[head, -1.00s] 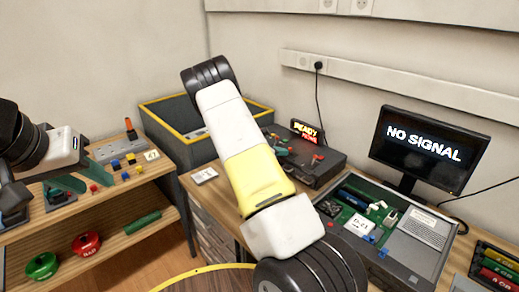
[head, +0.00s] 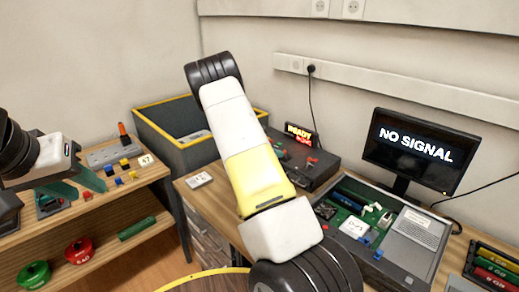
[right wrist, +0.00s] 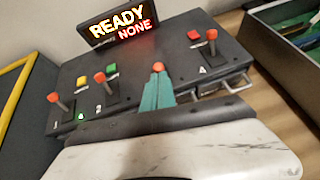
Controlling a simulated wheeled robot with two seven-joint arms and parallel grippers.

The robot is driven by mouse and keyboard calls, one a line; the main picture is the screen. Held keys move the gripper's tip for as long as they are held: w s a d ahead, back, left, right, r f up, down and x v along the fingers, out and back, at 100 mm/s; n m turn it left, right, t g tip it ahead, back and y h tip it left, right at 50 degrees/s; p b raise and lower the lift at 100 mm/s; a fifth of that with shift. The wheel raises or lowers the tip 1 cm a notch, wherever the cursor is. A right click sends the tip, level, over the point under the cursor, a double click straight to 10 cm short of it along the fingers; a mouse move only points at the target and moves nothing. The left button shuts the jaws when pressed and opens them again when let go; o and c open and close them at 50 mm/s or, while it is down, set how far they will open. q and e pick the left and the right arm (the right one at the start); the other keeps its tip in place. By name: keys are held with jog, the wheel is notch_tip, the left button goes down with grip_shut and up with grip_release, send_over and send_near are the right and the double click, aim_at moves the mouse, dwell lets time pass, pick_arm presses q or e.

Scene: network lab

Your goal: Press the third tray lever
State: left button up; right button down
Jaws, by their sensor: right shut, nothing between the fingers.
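The dark tray box (right wrist: 185,42) carries a row of levers with red knobs, also visible in the head view (head: 322,172). The third lever (right wrist: 158,67) shows only its red knob, just beyond my right fingertips; its stem and label are hidden. I cannot tell whether they touch. My right gripper (right wrist: 158,80) is shut and empty, its teal fingers over the box front; it is hidden in the head view. The first lever (right wrist: 60,102), second lever (right wrist: 104,84) and fourth lever (right wrist: 211,37) stand clear. My left gripper (head: 80,184) is open by the left shelf.
The display (right wrist: 118,24) reads READY NONE. An open computer case (head: 425,262) and a NO SIGNAL monitor (head: 421,150) stand right of the box. A yellow-rimmed bin (head: 150,133) stands to the left.

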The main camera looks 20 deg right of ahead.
jog(key=shift+d+r, duration=0.15)
jog(key=shift+w+d+r+g+y, duration=0.2)
jog(key=shift+d+r+y, duration=0.15)
jog(key=shift+y, duration=0.3)
jog(key=shift+w+d+r+g+y, duration=0.1)
jog(key=shift+d+r+g+y, duration=0.15)
jog(key=shift+y, duration=0.4)
jog(key=shift+w+d+r+g+y, duration=0.2)
jog(key=shift+d+g+y, duration=0.25)
jog(key=shift+y, duration=0.55)
jog(key=shift+w+d+r, duration=0.2)
jog(key=shift+d, duration=0.45)
jog(key=shift+a, duration=0.1)
jog(key=shift+r, duration=0.1)
jog(key=shift+r, duration=0.7)
